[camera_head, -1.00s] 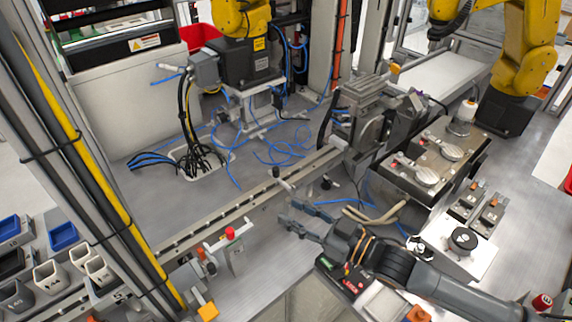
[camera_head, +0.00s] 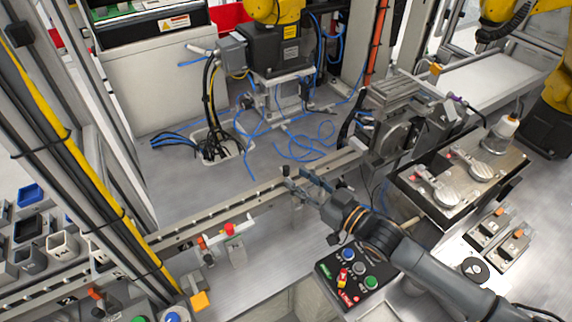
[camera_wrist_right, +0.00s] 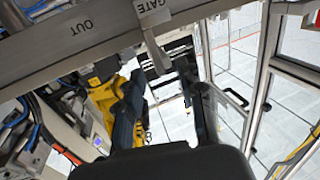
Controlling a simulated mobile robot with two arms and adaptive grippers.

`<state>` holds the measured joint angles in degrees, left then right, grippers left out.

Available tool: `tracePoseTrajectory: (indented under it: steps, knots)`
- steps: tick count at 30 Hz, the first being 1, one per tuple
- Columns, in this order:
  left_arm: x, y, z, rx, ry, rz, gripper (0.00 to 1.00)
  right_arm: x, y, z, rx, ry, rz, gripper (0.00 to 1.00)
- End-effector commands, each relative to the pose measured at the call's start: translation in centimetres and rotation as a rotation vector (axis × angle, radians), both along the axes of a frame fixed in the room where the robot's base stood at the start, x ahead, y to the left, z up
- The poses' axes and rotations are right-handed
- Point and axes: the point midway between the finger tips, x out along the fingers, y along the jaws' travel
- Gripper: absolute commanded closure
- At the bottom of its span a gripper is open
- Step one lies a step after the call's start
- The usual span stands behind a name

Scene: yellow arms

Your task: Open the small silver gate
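The small silver gate (camera_wrist_right: 157,52) shows in the right wrist view as a silver handle-like piece below a label reading GATE, on a grey rail. My right gripper (camera_head: 304,183) is at the long rail in the head view, with its two dark fingers apart. In the right wrist view the gripper (camera_wrist_right: 160,82) has one finger on each side of the silver piece, with a gap between them. I cannot tell whether either finger touches it. In the head view the gate is mostly hidden by the gripper. My left gripper is not in view.
A button box (camera_head: 350,272) lies below my right arm. A white bracket with a red knob (camera_head: 231,230) stands left of the gripper. A black fixture with round silver parts (camera_head: 470,172) is to the right. Blue hoses (camera_head: 310,140) lie behind the rail.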

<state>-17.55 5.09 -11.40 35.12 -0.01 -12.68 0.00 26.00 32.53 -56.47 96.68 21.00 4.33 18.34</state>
Motion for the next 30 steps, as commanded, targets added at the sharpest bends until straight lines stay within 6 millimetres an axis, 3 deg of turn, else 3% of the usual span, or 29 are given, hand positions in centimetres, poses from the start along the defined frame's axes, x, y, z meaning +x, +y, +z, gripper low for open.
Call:
tracePoseTrajectory:
  steps: [3,9,21,27,30]
  knots:
    - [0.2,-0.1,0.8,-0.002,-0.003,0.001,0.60,1.5,1.9,0.3,0.002,-0.001,0.001,0.62]
    - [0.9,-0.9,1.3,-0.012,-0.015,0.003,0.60,3.0,3.7,0.1,-0.001,-0.001,0.001,0.62]
    - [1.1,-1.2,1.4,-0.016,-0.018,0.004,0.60,3.4,4.2,0.0,-0.001,-0.001,0.000,0.62]
    - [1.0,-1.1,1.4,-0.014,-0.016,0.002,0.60,3.4,4.2,0.0,-0.001,-0.001,0.000,1.00]
    - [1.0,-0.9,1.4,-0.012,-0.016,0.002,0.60,3.4,4.2,0.0,-0.001,-0.001,0.000,1.00]
